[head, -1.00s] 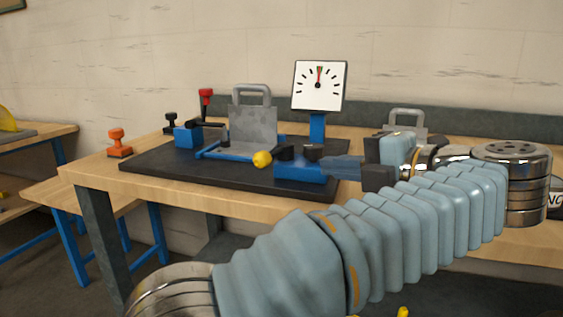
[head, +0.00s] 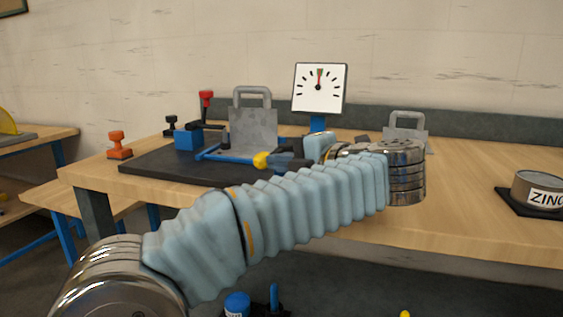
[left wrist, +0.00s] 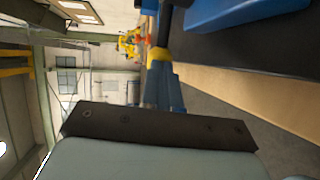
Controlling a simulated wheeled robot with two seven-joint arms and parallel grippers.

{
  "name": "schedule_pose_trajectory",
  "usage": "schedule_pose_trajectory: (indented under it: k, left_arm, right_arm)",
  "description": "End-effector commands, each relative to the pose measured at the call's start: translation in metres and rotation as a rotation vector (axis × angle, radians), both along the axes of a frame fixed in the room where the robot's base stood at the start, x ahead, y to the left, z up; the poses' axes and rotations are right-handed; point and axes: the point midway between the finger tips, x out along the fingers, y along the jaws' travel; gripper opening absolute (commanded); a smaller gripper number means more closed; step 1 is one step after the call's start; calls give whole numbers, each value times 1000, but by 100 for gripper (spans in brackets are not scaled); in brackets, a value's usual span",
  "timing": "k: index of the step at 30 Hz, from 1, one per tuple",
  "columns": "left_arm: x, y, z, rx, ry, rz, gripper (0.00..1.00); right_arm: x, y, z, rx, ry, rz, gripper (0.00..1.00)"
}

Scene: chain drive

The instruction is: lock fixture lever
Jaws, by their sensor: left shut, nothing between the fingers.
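A yellow knob (head: 261,160) sits at the front edge of the blue fixture (head: 225,153) on the black base plate. In the left wrist view the yellow knob (left wrist: 159,54) lies at the end of a dark rod (left wrist: 165,22). My left gripper (head: 279,160) is shut and empty, its fingertips pointing left, right by the knob. In the wrist view its blue fingers (left wrist: 163,85) reach up to the knob; I cannot tell whether they touch it. A red-topped lever (head: 206,102) stands upright behind the fixture. My right gripper is not in view.
A grey plate with a handle (head: 253,128) stands in the fixture. A dial gauge (head: 319,88) rises behind my gripper. A second handled plate (head: 406,128) and a ZINC tin (head: 539,190) are to the right. An orange stamp-like object (head: 119,145) stands left.

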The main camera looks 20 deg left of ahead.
Motion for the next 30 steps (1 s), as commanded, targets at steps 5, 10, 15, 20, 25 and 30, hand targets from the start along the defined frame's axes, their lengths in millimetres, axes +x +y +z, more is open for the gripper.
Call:
schedule_pose_trajectory:
  k: [5, 10, 15, 20, 25, 30]
  left_arm:
    - [0, 0, 0, 0, 0, -6, 0]
    - [-2, 5, -1, -1, -2, -69, 0]
    - [-4, 14, -3, -2, -4, -235, 0]
    - [-2, 25, -4, 0, -1, -270, 0]
    - [-1, 44, -1, -2, -3, -398, 0]
    - [4, 60, 2, -2, -1, -558, 0]
  right_arm:
    - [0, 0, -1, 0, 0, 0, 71]
    - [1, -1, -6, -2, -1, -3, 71]
    - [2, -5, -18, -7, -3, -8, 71]
    - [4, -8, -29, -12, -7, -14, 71]
    - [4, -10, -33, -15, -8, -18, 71]
    - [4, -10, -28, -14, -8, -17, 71]
